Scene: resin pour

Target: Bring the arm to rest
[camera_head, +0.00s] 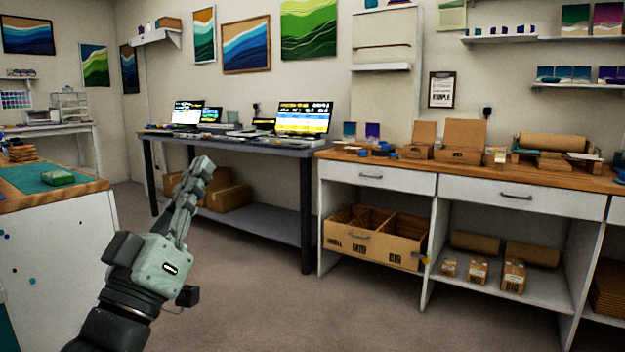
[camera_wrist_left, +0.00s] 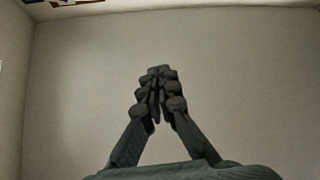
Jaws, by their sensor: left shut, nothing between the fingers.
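My left gripper (camera_head: 201,168) is raised in the lower left of the head view, pointing up and slightly right. Its grey fingers are together with nothing between them. In the left wrist view the fingertips (camera_wrist_left: 158,74) meet in front of a plain, bare wall. The gripper is in open air and touches nothing that I can see. My right gripper is in neither view.
A white-sided bench with a green cutting mat (camera_head: 32,176) stands close on the left. A dark table (camera_head: 250,146) with laptops is along the back. A wood-topped counter (camera_head: 470,174) with boxes runs along the right. The floor (camera_head: 290,310) between is clear.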

